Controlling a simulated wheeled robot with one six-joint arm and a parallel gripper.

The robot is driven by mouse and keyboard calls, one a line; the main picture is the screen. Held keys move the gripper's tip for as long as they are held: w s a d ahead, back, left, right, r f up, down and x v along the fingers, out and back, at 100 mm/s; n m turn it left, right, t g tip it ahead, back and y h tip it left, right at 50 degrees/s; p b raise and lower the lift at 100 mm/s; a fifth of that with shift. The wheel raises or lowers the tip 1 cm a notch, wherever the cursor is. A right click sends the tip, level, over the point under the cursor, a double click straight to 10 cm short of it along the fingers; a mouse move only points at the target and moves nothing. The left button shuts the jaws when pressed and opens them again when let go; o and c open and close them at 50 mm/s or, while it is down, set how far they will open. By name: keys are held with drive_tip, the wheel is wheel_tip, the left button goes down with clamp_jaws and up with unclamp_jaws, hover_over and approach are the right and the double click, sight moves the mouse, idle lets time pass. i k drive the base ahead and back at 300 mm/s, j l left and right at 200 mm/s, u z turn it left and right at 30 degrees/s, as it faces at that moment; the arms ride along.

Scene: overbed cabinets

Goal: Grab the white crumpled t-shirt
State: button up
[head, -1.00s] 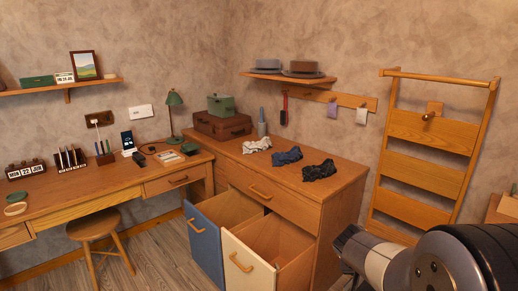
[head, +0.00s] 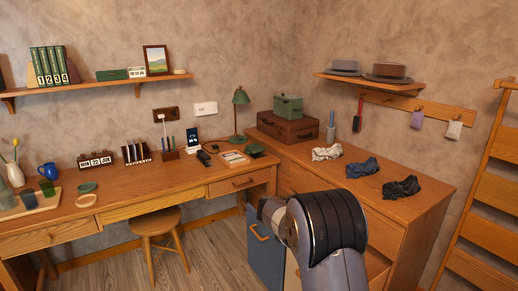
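The white crumpled t-shirt (head: 327,153) lies on top of the wooden dresser, the leftmost of three crumpled garments. A blue crumpled garment (head: 362,168) lies to its right, and a black one (head: 401,187) lies further right. My arm reaches up from the bottom of the head view, in front of the dresser and below the garments. My gripper's fingers cannot be made out, so its opening does not show. Nothing touches the t-shirt.
The dresser (head: 430,202) also holds a brown suitcase (head: 288,129) with a green box (head: 288,107) on it. A blue drawer front (head: 265,255) stands open below, partly behind my arm. A desk (head: 130,200) and stool (head: 155,222) stand left. Hats sit on a shelf (head: 365,82) above.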

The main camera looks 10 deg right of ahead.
sight(319, 154)
drive_tip(key=i+j+u, duration=0.5)
drive_tip(key=i+u, duration=0.45)
drive_tip(key=i, duration=0.2)
drive_tip(key=i+z, duration=0.45)
drive_tip(key=i+j+z, duration=0.1)
drive_tip(key=i+z, duration=0.3)
drive_tip(key=i+j+z, duration=0.25)
drive_tip(key=i+z, duration=0.65)
drive_tip(key=z, duration=0.25)
drive_tip(key=i+z, duration=0.35)
drive_tip(key=k, duration=0.1)
